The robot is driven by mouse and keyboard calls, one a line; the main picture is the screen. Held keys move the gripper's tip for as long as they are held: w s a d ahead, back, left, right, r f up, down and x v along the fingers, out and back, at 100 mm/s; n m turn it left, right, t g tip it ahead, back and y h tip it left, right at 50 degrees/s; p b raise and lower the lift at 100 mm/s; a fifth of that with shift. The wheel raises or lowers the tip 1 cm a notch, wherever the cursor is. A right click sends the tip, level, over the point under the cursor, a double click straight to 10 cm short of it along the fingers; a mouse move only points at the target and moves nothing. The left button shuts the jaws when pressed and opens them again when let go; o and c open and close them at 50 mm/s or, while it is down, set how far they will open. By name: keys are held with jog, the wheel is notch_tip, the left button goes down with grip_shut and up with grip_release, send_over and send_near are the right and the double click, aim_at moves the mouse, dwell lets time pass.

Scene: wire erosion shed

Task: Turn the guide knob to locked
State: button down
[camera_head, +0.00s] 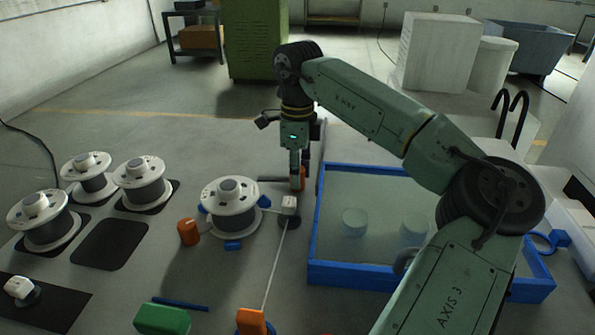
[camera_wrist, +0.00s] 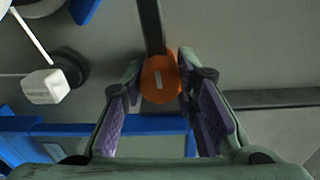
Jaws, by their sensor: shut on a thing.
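The guide knob is an orange knob with a pale index mark; in the wrist view the knob (camera_wrist: 160,80) sits between my fingertips. My gripper (camera_wrist: 161,72) is shut on it, with a purple-padded finger on each side. In the head view my gripper (camera_head: 298,181) points down beside the blue-rimmed tank, and only a bit of the orange knob (camera_head: 303,172) shows behind the fingers. The pale mark slants slightly in the wrist view. Any locked marking cannot be made out.
A white block on a dark round base (camera_head: 289,205) stands just in front of my gripper, with a wire running from it. A wire spool (camera_head: 229,207) stands to the left. The blue-rimmed tank (camera_head: 330,273) lies to the right. Another orange knob (camera_head: 188,232) stands left.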

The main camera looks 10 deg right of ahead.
jog(key=n, duration=0.8)
jog(key=shift+n, duration=0.4)
jog(key=n, duration=0.4)
jog(key=shift+p, duration=0.4)
jog(key=shift+n, duration=1.9)
jog(key=c, duration=1.2)
grip_release()
jog(key=shift+c, duration=0.2)
